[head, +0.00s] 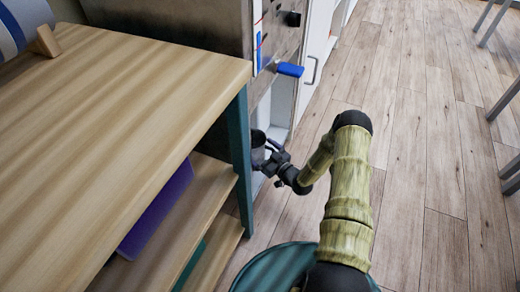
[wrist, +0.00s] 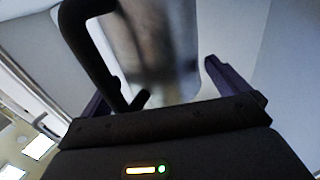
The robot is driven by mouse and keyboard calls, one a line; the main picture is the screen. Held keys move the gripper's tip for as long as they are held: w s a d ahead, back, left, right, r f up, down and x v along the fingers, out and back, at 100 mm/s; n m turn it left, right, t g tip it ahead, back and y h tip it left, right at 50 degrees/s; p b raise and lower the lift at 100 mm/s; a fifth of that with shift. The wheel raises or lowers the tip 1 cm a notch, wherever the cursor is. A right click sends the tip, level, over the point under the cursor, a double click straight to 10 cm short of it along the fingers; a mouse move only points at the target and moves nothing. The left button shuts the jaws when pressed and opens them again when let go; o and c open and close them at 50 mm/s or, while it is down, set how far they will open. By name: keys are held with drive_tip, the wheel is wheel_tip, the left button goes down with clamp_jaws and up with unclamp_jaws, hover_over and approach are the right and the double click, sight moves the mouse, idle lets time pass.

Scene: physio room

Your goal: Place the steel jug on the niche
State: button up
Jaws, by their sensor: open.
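The steel jug (head: 258,139) is in the white-walled niche (head: 281,108) of the tall unit, partly hidden by the table edge and my gripper (head: 268,157). In the wrist view the jug (wrist: 155,45) is a blurred metal body with a black handle (wrist: 85,38) on its left. My gripper (wrist: 155,85) is open, with its two purple-grey fingers apart on either side of the jug's lower part. The jug looks upright in the head view. Its base and its contact with the niche floor are hidden.
A wooden-topped table (head: 120,110) with teal legs and lower shelves stands close left of my arm. A purple item (head: 157,207) lies on its shelf. A blue handle (head: 289,69) juts out above the niche.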

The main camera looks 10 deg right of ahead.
drive_tip(key=p+v, duration=0.5)
drive_tip(key=v, duration=0.6)
drive_tip(key=w+r+n+g+h, duration=0.1)
drive_tip(key=w+r+g+h, duration=0.25)
drive_tip(key=w+r, duration=0.3)
drive_tip(key=s+r+m+g+h, duration=0.2)
drive_tip(key=s+r+g+h, duration=0.15)
drive_tip(key=r, duration=0.65)
drive_tip(key=s+a+r+m+g+h, duration=0.1)
drive_tip(key=s+a+r+m+g, duration=0.1)
drive_tip(key=s+r, duration=0.5)
drive_tip(key=s+a+r+m+g+h, duration=0.1)
drive_tip(key=s+a+r+m+g, duration=0.2)
drive_tip(key=s, duration=1)
wheel_tip(320, 180, up, 4)
drive_tip(key=shift+s+f+g, duration=0.15)
drive_tip(key=shift+s+g, duration=0.25)
